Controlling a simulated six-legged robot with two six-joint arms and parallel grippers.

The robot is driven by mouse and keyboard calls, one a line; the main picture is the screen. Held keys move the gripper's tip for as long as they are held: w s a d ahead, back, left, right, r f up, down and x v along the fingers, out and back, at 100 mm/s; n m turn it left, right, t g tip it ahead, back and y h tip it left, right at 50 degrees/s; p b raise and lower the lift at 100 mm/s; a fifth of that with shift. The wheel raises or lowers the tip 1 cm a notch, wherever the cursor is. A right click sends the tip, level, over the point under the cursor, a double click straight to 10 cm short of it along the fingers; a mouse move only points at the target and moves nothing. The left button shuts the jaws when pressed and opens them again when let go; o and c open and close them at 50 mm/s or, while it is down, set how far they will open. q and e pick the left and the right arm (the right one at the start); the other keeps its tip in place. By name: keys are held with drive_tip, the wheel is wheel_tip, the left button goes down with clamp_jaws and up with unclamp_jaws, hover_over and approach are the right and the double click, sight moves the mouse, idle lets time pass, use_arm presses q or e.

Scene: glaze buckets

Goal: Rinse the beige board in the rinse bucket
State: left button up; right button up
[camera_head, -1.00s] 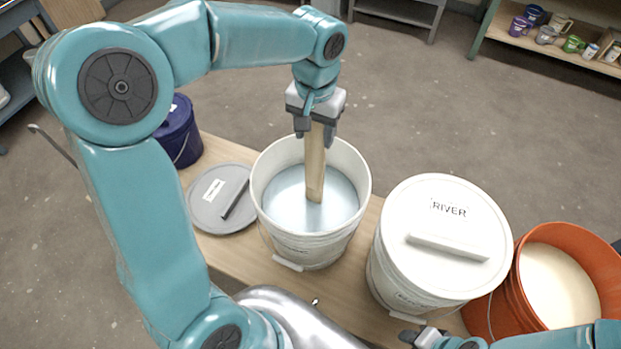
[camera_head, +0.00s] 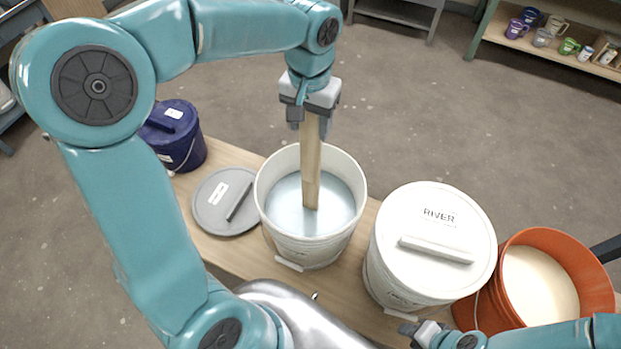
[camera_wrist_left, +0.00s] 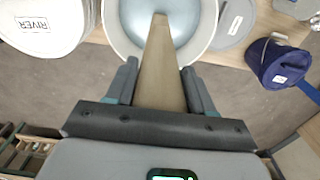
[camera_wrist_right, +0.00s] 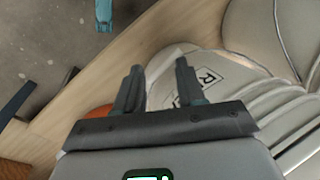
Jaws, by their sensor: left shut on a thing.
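The beige board (camera_head: 311,165) is held upright by my left gripper (camera_head: 309,117), which is shut on its top end. Its lower end is in the pale liquid of the open white bucket (camera_head: 336,239), near the middle. In the left wrist view the board (camera_wrist_left: 160,75) runs from between the fingers into the white bucket (camera_wrist_left: 203,14). My right gripper (camera_head: 419,332) is low at the front, by the lidded white bucket. In the right wrist view its fingers (camera_wrist_right: 158,88) are apart with nothing between them.
The lidded white bucket (camera_head: 437,215) marked RIVER stands right of the open one, then an orange bucket (camera_head: 505,292) with cream liquid. A grey lid (camera_head: 210,214) lies left on the wooden table (camera_head: 226,153). A dark blue bucket (camera_head: 186,150) stands behind that lid.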

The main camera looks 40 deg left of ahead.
use_arm(q)
wheel_tip(320, 180, up, 15)
drive_tip(key=p, duration=1.2)
drive_tip(key=shift+r, duration=0.15)
idle(0.3)
wheel_tip(320, 180, up, 5)
drive_tip(key=shift+f, duration=0.1)
idle(0.4)
idle(0.5)
